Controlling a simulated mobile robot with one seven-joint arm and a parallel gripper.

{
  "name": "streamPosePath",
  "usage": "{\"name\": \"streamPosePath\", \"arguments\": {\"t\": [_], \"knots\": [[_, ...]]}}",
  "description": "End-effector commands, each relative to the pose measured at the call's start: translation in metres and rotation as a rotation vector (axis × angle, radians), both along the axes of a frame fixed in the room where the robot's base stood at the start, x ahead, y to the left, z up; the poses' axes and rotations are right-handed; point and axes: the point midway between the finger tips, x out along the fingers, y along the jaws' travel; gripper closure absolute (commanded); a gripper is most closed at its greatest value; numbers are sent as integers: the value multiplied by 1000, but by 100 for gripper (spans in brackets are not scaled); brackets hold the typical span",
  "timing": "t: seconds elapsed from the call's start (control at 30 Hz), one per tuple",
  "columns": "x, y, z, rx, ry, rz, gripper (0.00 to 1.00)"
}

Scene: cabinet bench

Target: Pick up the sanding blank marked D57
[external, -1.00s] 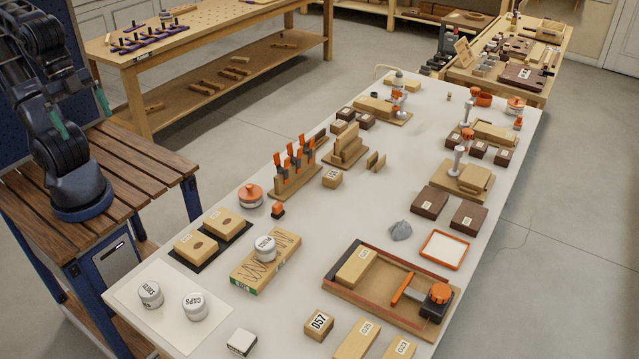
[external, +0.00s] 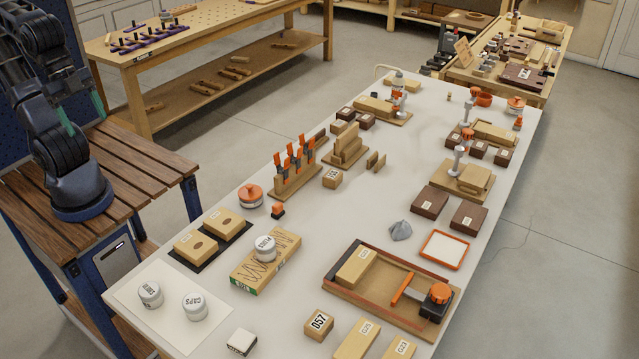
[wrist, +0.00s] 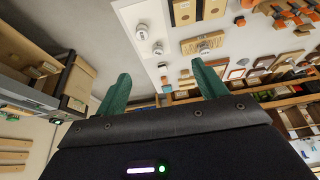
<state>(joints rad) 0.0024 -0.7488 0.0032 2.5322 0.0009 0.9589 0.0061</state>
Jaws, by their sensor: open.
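The sanding blank marked D57 (external: 319,324) is a small light wood block with a white label, lying on the white bench near its front edge in the external view. In the wrist view it is too small to make out for sure. My gripper (wrist: 161,85) shows in the wrist view with two green fingers spread wide and nothing between them. In the external view my arm is folded at the upper left, over the slatted wooden stand, far from the blank and partly cut off by the frame.
Longer labelled blanks (external: 357,341) lie just right of D57. An orange-handled tool lies in a wooden tray (external: 343,291) behind it.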

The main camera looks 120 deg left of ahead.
Motion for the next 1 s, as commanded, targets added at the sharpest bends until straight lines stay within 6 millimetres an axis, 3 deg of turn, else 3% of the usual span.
{"name": "streamPosePath", "arguments": {"t": [0.17, 0.5, 0.77, 1.0], "knots": [[25, 0, 11, 22, 23, -56, 29], [112, 1, 34, 78, 88, -265, 29], [184, 5, 37, 104, 130, -431, 29], [253, 12, 26, 115, 160, -587, 29]]}}
